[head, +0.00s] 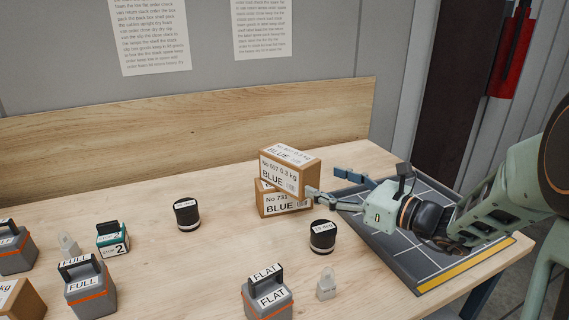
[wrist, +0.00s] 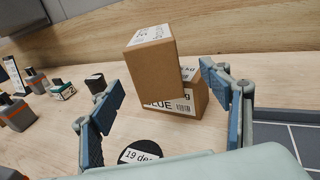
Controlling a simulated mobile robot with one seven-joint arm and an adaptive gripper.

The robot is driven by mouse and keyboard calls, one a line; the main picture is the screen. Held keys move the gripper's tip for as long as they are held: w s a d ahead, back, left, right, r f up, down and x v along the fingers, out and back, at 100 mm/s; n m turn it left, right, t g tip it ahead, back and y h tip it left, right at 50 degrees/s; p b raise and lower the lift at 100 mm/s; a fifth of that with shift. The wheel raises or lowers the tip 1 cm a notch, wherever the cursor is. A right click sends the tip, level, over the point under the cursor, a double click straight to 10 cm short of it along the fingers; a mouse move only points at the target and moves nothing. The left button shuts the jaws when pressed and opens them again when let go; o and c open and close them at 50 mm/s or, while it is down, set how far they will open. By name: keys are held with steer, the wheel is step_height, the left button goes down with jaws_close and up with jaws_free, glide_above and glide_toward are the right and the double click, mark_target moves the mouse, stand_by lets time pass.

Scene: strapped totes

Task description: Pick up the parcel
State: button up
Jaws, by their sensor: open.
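Two brown cardboard parcels are stacked on the wooden table. The upper parcel (head: 289,172), labelled "No 607 0.3 kg BLUE", sits a little askew on the lower parcel (head: 282,203), labelled "No 731 BLUE". In the wrist view, the upper parcel (wrist: 153,70) stands ahead between the blue finger pads, and the lower parcel (wrist: 187,103) shows below and to its right. My gripper (head: 332,187) is open and empty at the right side of the stack. In the wrist view, my gripper (wrist: 160,83) has its fingers spread wide; contact with the parcels cannot be told.
A black canister (head: 322,237) stands just in front of my gripper, and another (head: 187,214) stands left of the stack. A grey gridded mat (head: 400,262) lies under my arm. Grey tagged blocks (head: 267,302) stand at the front. A wooden backboard (head: 180,130) closes the rear.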

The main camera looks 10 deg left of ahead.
mark_target(289, 162)
steer(key=shift+w+a+r+m+t+y, duration=0.25)
steer(key=shift+a+r+m, duration=0.2)
steer(key=shift+a, duration=0.25)
steer(key=shift+w+a+r, duration=0.1)
steer(key=shift+w+a, duration=0.05)
steer(key=shift+a, duration=0.15)
steer(key=x, duration=0.9)
steer(key=shift+a+r+b, duration=0.15)
steer(key=shift+a+b, duration=0.15)
steer(key=shift+a, duration=0.2)
steer(key=shift+r, duration=0.1)
steer(key=c, duration=1.7)
